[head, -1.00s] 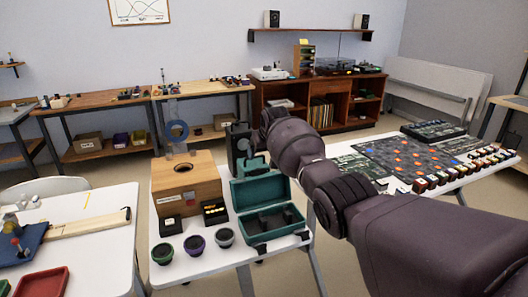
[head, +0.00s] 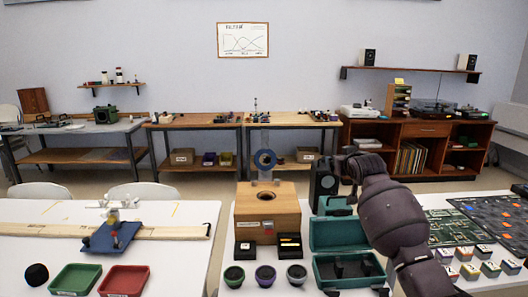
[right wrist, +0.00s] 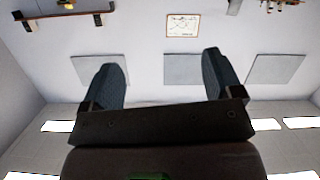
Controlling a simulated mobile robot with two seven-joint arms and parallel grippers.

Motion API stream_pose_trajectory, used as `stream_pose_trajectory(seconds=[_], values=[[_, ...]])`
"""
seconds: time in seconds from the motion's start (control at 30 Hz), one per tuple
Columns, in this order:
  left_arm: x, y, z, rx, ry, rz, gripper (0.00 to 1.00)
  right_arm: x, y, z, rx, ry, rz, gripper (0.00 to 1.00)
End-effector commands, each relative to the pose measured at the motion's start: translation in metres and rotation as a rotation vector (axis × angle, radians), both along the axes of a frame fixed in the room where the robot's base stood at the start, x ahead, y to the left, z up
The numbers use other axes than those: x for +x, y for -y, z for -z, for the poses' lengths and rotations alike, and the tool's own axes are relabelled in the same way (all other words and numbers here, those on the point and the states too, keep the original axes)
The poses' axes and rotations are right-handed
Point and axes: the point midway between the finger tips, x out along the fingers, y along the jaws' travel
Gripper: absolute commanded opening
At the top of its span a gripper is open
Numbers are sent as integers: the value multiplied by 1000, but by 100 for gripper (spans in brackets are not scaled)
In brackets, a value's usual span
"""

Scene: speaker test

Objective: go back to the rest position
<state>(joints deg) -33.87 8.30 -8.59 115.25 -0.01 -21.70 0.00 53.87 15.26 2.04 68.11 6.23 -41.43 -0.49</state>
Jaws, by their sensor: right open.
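My right arm (head: 385,215) comes in from the lower right in the head view, raised over the right side of the middle table. In the right wrist view my right gripper (right wrist: 160,72) is open, its two dark fingers wide apart with nothing between them. Behind them are the wall and ceiling, upside down, so it points upward, clear of the tables. I cannot make out its fingertips in the head view. My left gripper is not in view.
Near the arm on the middle table are a wooden box (head: 285,208), an open green case (head: 345,235), a black speaker (head: 325,178) and three round drivers (head: 265,275). A circuit board (head: 455,228) lies on the right table. The left table (head: 50,212) holds trays and a plank.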

Motion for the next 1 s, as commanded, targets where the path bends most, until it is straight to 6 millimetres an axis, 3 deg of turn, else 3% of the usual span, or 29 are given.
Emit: stream_pose_trajectory(seconds=[0.47,1.0], values=[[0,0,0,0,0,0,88,-136,-5,125,-24,151,-63,85],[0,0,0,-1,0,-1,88,-331,4,252,16,51,-50,85]])
